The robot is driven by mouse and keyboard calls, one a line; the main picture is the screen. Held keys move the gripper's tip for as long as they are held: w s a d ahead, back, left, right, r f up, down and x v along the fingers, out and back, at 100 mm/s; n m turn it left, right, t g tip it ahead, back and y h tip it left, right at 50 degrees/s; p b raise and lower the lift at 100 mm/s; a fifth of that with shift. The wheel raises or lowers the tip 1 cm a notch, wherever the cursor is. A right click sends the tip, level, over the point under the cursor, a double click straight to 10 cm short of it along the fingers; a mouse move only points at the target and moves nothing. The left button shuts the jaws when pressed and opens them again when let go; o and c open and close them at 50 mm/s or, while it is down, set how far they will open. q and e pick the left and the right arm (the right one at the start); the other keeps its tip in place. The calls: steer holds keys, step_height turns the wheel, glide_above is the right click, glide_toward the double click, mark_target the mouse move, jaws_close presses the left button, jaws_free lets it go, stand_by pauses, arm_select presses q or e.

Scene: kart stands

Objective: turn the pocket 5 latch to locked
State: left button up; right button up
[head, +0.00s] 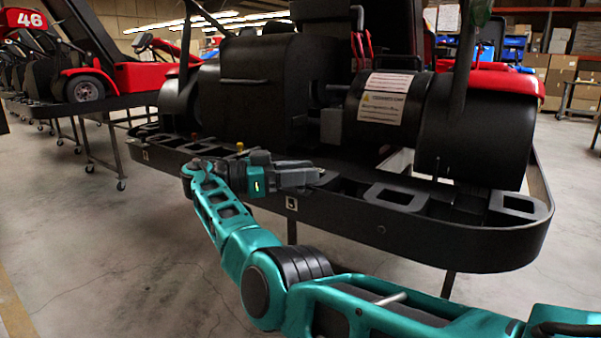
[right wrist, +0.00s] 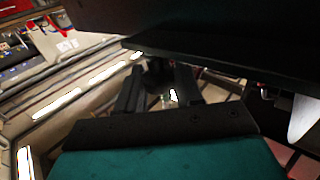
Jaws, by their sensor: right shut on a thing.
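My right gripper (head: 318,174) reaches in from the lower right in the head view, over the near rim of the black kart stand (head: 460,248). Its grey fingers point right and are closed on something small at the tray. In the right wrist view the two dark fingers (right wrist: 160,95) come together around a small dark piece under a black overhang. The fingers hide most of this piece, and I cannot tell which pocket latch it is or how it is turned. My left gripper is not in view.
The black kart body with rear tyres (head: 475,130) stands just behind the gripper. Black pocket frames (head: 397,197) line the tray to the right. A red kart marked 46 (head: 85,88) is on a stand at left. The floor (head: 120,240) in front is clear.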

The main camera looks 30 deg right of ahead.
steer(key=shift+d+r+m+g, duration=0.15)
steer(key=shift+r+m+g, duration=0.25)
stand_by(0.6)
steer(key=o, duration=1)
steer(key=shift+c, duration=0.2)
steer(key=shift+f, duration=0.2)
